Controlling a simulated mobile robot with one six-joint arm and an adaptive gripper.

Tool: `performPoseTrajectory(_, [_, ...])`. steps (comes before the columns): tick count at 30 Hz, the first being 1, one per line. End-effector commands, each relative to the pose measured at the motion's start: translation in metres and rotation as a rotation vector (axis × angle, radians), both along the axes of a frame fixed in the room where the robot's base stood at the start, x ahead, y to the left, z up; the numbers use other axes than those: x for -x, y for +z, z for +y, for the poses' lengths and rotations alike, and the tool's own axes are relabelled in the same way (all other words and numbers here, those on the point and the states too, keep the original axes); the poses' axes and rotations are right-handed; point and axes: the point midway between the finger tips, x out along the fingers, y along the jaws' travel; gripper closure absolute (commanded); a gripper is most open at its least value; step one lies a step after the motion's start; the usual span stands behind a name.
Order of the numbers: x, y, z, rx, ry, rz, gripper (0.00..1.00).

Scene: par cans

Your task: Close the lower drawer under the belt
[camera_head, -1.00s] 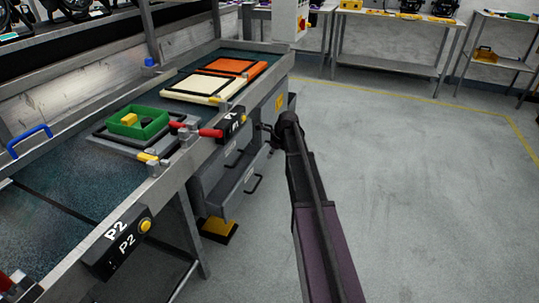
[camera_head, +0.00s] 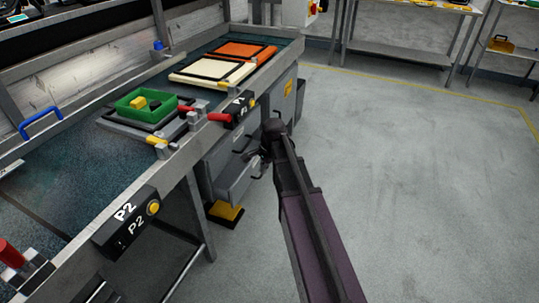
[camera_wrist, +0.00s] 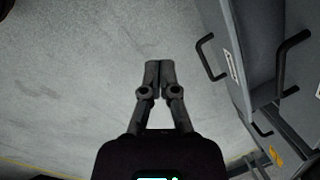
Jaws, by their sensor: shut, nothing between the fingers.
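The grey lower drawer (camera_head: 231,184) is under the belt in the head view and stands out from its cabinet. Its front and dark handle are partly hidden behind my arm. In the wrist view, a grey drawer front (camera_wrist: 238,88) with a pale label and a black bar handle (camera_wrist: 206,60) is right of my gripper (camera_wrist: 159,64); it appears to be the lower drawer. My gripper is shut and empty, pointing down over the floor, with a gap to that handle. In the head view my gripper (camera_head: 266,152) is small, dark and partly hidden, beside the drawer fronts.
The belt (camera_head: 75,170) carries a green tray (camera_head: 147,104) and cream and orange panels. A P2 button box (camera_head: 128,222) sticks out from the belt's edge. A yellow-topped block (camera_head: 226,211) lies under the drawer. The floor at right is clear.

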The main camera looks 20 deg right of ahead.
Motion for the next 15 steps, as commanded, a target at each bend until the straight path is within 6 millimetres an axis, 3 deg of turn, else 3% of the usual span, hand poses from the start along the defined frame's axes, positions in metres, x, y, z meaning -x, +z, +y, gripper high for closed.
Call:
performPoseTrajectory(1, [0.019, -0.001, 0.01, 0.021, 0.089, -0.004, 1.0])
performPoseTrajectory(15, [0.131, -0.004, 0.063, 0.18, 0.931, -0.015, 1.0])
